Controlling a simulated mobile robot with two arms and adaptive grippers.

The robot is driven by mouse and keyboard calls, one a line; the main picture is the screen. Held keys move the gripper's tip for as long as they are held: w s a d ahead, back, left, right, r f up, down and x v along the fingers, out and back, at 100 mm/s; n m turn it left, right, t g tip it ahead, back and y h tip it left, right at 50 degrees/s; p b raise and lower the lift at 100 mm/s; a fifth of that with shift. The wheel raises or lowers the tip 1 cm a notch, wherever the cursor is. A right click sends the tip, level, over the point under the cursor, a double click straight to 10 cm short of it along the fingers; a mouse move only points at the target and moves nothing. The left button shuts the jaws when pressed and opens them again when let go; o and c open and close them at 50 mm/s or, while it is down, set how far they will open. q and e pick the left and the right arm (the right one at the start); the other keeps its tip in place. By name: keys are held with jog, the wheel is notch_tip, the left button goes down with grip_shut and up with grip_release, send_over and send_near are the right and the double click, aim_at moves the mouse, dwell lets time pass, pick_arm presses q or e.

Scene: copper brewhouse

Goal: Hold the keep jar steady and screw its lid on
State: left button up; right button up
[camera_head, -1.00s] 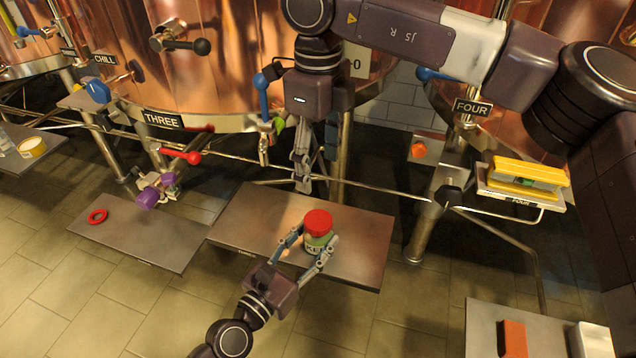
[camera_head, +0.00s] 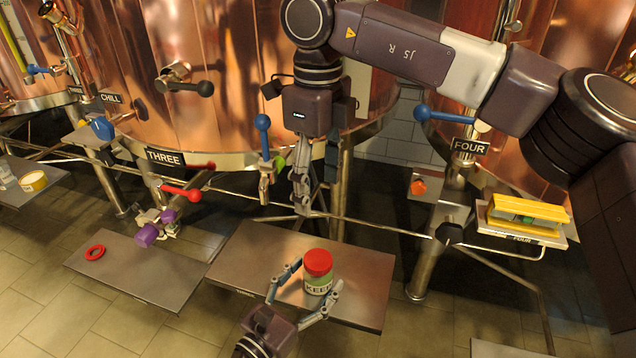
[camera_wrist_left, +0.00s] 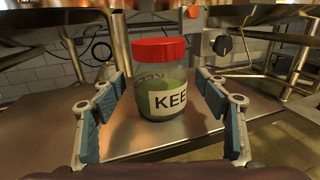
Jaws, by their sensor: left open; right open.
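The keep jar (camera_head: 318,285) is clear with greenish contents and a white label. It stands upright on a metal shelf (camera_head: 250,262). Its red lid (camera_head: 318,262) sits on top; I cannot tell how tightly. My left gripper (camera_head: 320,275) is open, with a finger on each side of the jar. In the left wrist view the jar (camera_wrist_left: 162,100) stands between the open fingers (camera_wrist_left: 162,105), with a gap visible on both sides, under its red lid (camera_wrist_left: 159,50). My right gripper (camera_head: 303,208) is open and empty, pointing down behind and above the jar.
A second shelf (camera_head: 150,270) to the left holds a red ring (camera_head: 95,252). Copper vessels (camera_head: 230,90) with a blue lever (camera_head: 262,122) and a red lever (camera_head: 182,193) stand behind. A pipe (camera_head: 380,232) crosses behind the jar's shelf. A yellow block (camera_head: 528,210) rests on a right-hand stand.

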pick_arm(q)
jog(key=v, duration=1.2)
dwell(0.3)
